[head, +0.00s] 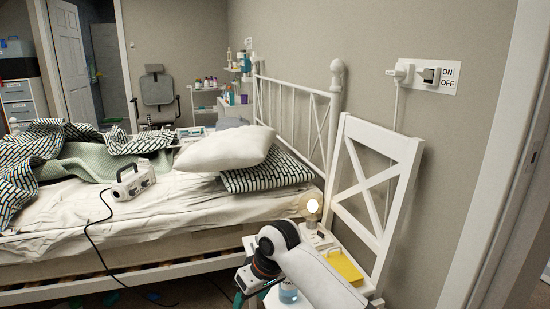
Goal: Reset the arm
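One of my arms (318,272) is in the head view at the bottom, right of centre. It comes in from the lower right, has a white link and a black joint, and bends down over the chair beside the bed. Its dark end, which looks like my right gripper (246,283), is low near the bottom edge. Its fingers are too small and partly hidden, so I cannot tell whether it is open or holds something. My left arm and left gripper are not in view.
A white chair (385,165) stands against the wall, with a lit lamp (313,207), a yellow item (343,267) and a bottle (289,292) by my arm. The bed (150,222) fills the left, carrying a corded white device (133,182). A doorframe (510,150) is at right.

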